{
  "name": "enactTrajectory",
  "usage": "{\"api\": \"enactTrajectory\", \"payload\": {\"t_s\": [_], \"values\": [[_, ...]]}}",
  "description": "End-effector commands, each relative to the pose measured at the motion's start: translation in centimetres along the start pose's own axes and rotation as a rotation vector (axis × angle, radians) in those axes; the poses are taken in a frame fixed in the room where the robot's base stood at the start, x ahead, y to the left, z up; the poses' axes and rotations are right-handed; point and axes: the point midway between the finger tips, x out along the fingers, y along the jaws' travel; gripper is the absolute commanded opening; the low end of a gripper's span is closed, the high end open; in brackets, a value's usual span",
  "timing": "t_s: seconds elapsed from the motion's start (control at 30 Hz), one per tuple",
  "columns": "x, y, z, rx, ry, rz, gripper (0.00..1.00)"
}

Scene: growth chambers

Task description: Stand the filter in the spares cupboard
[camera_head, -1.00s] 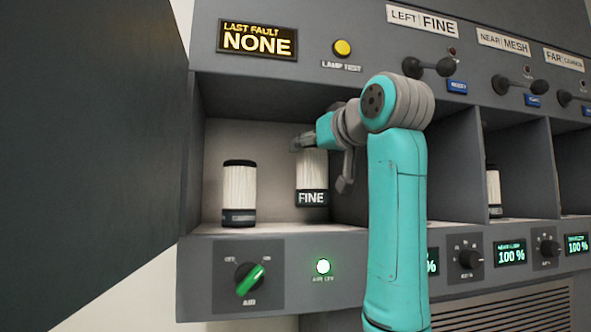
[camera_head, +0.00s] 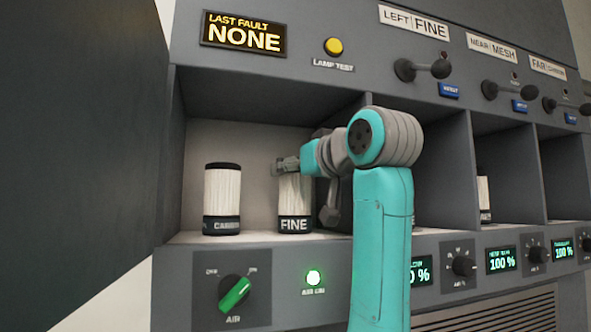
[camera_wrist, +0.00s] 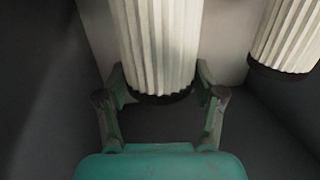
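The filter labelled FINE (camera_head: 294,205) is white and pleated with a dark base band. It is upright inside the left open cupboard bay (camera_head: 268,135), to the right of a CARBON filter (camera_head: 222,190). Its base is at or very near the bay floor; I cannot tell if it touches. My gripper (camera_head: 287,166) is at its upper part. In the wrist view my gripper (camera_wrist: 161,85) has one finger on each side of the FINE filter (camera_wrist: 158,40), close against it near its dark end cap. The CARBON filter also shows at the right there (camera_wrist: 287,35).
A large dark panel (camera_head: 80,130) stands at the left of the bay. A divider (camera_head: 440,170) separates the bay from those on the right, where another filter (camera_head: 484,198) stands. Below are a green AIR knob (camera_head: 234,293) and a lit lamp (camera_head: 314,278).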

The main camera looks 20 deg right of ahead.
Motion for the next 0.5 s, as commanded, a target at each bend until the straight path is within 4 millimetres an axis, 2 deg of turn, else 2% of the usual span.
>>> {"api": "enactTrajectory", "payload": {"t_s": [0.07, 0.43, 0.5], "values": [[-0.01, -0.01, -0.03, 0.0, 0.0, 0.0, 0.89], [-0.05, -0.02, -0.36, 0.0, 0.001, 0.0, 0.89], [-0.69, 0.03, -0.35, 0.0, 0.001, 0.001, 0.89]]}}
